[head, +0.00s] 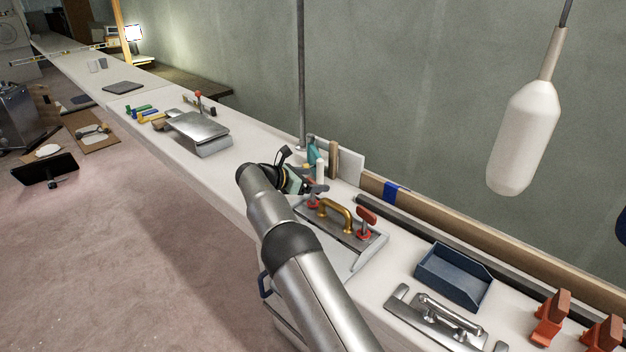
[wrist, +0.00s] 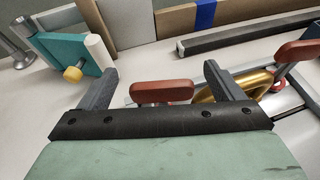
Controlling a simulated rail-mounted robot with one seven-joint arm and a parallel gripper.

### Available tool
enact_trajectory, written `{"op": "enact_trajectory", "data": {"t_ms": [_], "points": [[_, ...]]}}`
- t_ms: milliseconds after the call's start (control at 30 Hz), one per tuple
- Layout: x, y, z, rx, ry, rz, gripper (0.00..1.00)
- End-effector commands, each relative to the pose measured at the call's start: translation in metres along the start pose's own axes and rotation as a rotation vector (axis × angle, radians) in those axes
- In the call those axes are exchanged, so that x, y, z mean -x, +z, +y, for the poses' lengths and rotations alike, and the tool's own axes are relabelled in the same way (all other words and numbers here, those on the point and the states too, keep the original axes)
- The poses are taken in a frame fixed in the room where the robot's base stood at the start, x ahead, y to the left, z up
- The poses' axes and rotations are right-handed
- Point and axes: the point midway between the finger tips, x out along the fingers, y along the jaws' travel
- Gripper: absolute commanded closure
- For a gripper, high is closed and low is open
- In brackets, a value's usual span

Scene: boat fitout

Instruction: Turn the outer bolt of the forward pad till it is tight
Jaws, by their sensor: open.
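A grey pad (head: 346,238) with a curved brass handle (head: 335,208) lies on the white counter in the middle of the head view. A red-handled bolt (head: 367,217) stands upright at its right end, with a red ring at its foot. A second red handle (wrist: 163,92) shows in the wrist view between the two fingers of my gripper (wrist: 160,85). The fingers are open, with a gap on each side of this handle. Its shank is hidden behind the gripper body. The brass handle (wrist: 225,88) and the other red handle (wrist: 300,52) lie to the right.
A teal item (wrist: 75,52) with a yellow knob and a white cylinder stand close left of my gripper. A blue open bin (head: 453,275), a silver handled plate (head: 435,318) and orange clamps (head: 551,318) are to the right. A white float (head: 523,137) hangs above.

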Motion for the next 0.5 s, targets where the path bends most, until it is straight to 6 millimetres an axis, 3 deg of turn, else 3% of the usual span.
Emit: {"op": "enact_trajectory", "data": {"t_ms": [500], "points": [[0.116, 0.001, 0.001, -0.001, 0.004, 0.000, 0.13]]}}
